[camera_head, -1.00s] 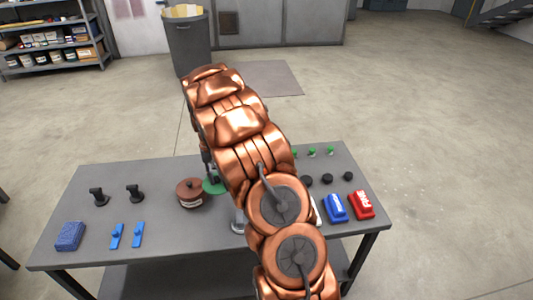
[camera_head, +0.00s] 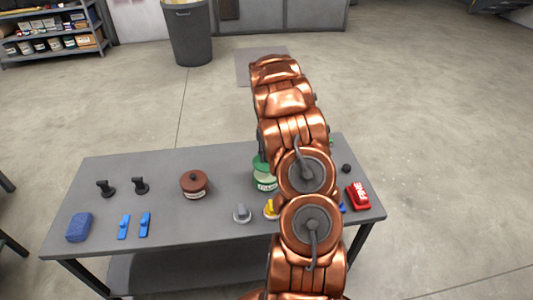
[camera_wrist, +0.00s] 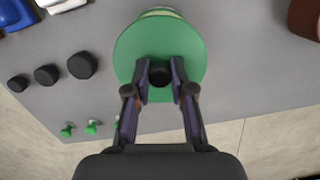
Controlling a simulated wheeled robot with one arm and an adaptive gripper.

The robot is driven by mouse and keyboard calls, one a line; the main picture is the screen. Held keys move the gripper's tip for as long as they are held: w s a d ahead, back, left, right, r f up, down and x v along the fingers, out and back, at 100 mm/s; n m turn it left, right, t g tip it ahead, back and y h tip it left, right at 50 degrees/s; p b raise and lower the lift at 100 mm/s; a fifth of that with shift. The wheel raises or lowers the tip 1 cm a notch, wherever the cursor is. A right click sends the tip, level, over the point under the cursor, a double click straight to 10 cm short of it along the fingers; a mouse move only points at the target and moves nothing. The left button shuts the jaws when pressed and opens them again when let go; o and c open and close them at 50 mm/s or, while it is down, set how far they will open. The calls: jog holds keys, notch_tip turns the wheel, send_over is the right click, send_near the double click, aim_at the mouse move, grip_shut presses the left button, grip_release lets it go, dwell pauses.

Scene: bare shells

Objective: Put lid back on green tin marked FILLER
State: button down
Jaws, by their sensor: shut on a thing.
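The green tin (camera_head: 267,186) with a pale label stands on the table left of my arm. My label reading is uncertain at this size. My gripper (camera_wrist: 160,76) is shut on the black knob of the round green lid (camera_wrist: 135,52). In the head view the lid (camera_head: 260,165) is above the tin, and my arm hides its right part. In the wrist view the lid covers most of the tin, whose pale green edge (camera_wrist: 160,11) shows past the lid's far side. I cannot tell whether lid and tin touch.
A lidded brown tin (camera_head: 194,186) stands left on the grey table (camera_head: 160,175). A grey knobbed piece (camera_head: 242,213) and a yellow piece (camera_head: 269,209) are in front. Bare table separates the tins.

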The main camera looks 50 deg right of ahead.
jog(key=shift+f, duration=1.35)
jog(key=shift+f+b, duration=0.4)
jog(key=shift+f, duration=0.8)
jog(key=shift+a+b, duration=0.1)
jog(key=shift+b, duration=0.55)
jog(key=shift+f+b, duration=0.2)
jog(key=shift+b, duration=0.4)
dwell(0.8)
dwell(0.4)
jog(key=c, duration=0.9)
grip_release()
